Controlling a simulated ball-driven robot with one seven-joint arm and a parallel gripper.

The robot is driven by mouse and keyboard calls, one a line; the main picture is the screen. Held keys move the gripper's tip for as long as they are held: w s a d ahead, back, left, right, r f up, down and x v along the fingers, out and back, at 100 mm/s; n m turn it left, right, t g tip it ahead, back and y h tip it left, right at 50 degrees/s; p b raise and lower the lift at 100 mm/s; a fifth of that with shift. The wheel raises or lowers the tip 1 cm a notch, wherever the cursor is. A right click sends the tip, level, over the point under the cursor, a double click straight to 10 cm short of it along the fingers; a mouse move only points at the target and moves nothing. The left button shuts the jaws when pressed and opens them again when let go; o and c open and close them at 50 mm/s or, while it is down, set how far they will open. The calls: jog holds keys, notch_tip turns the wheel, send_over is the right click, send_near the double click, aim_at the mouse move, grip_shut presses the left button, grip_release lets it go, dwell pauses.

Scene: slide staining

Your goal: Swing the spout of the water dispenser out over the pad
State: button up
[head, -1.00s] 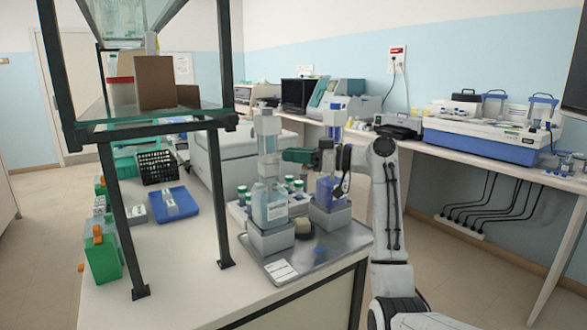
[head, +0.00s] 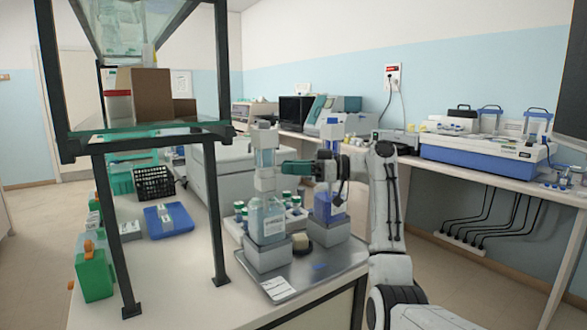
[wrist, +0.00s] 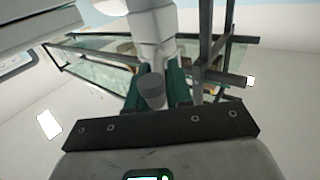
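The water dispenser (head: 268,222) looks to be the bottle of clear liquid on a grey-white block, with a white neck and head. My gripper (head: 284,168) is level with its neck, on its right side, at or very close to it. In the wrist view the teal fingers (wrist: 157,95) lie on both sides of a short grey cylinder (wrist: 152,92), perhaps the spout, in front of the white neck (wrist: 150,38). Whether they grip it is unclear.
A second dispenser with blue liquid (head: 328,208) stands behind to the right, close to my gripper. Several green-capped jars (head: 296,203) stand behind. A dark-framed glass stand (head: 212,215) rises at left. A white card (head: 280,288) lies on the tray's front.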

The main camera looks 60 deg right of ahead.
jog(key=o, duration=0.4)
jog(key=shift+r, duration=0.35)
notch_tip(320, 180, up, 2)
jog(key=shift+r, duration=0.25)
jog(key=s+a+r, duration=0.2)
jog(key=s+r, duration=0.1)
jog(key=s, duration=0.1)
jog(key=s+a+r, duration=0.5)
jog(key=s+r, duration=0.1)
jog(key=s, duration=0.1)
jog(key=shift+s+a+r+b, duration=0.3)
jog(key=shift+s+r+b, duration=0.05)
jog(key=shift+b, duration=0.05)
